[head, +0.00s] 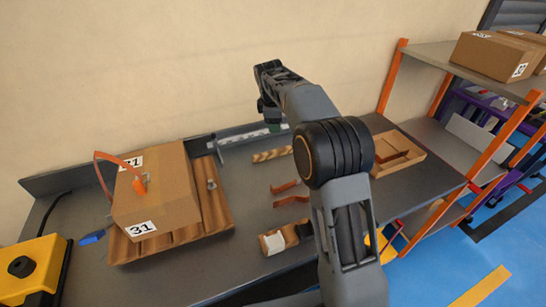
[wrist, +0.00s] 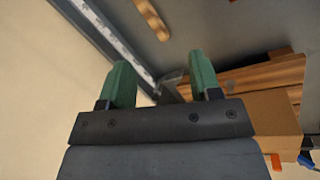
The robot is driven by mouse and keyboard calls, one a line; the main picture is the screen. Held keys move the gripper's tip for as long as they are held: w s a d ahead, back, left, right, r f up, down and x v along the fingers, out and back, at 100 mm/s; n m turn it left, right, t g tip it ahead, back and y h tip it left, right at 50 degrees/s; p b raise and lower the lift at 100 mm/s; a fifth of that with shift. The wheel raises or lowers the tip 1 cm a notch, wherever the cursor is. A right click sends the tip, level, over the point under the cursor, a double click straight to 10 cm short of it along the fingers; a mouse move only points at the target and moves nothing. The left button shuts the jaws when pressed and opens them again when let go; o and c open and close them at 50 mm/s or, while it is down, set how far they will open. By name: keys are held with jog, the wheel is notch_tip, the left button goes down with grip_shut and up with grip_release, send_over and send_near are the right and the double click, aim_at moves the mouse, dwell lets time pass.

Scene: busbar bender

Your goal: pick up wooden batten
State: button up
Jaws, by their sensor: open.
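A short wooden batten (head: 272,155) lies on the dark grey bench, near the back and in front of a metal rail. A wooden piece that looks like the same batten shows at the top of the wrist view (wrist: 151,18), beyond my fingertips. My gripper (wrist: 162,75) is open and empty, with its two green fingers apart. In the head view its end is mostly hidden behind my arm, above the back of the bench near the wall. The gripper is apart from the batten.
A cardboard box (head: 160,192) stands on a slatted wooden board (head: 216,205) at the left. Copper-coloured bent strips (head: 284,187) and a white block (head: 273,242) lie mid-bench. A shallow wooden tray (head: 405,160) is at the right. The rail (head: 240,136) runs along the wall.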

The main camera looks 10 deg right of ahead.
jog(key=w+a+f+n, duration=0.2)
jog(key=w+f+n, duration=0.3)
jog(key=w+f, duration=0.35)
send_over(273, 152)
jog(key=a, duration=0.1)
jog(key=shift+n+g+h, duration=0.3)
jog(key=shift+h, duration=0.1)
jog(key=f, duration=0.8)
jog(key=shift+s+a+f+b, duration=0.2)
jog(key=shift+s+f+b, duration=0.15)
jog(key=shift+s+f, duration=0.05)
jog(key=shift+p+x, duration=0.45)
jog(key=shift+x, duration=2.5)
jog(key=shift+d, duration=0.1)
grip_shut()
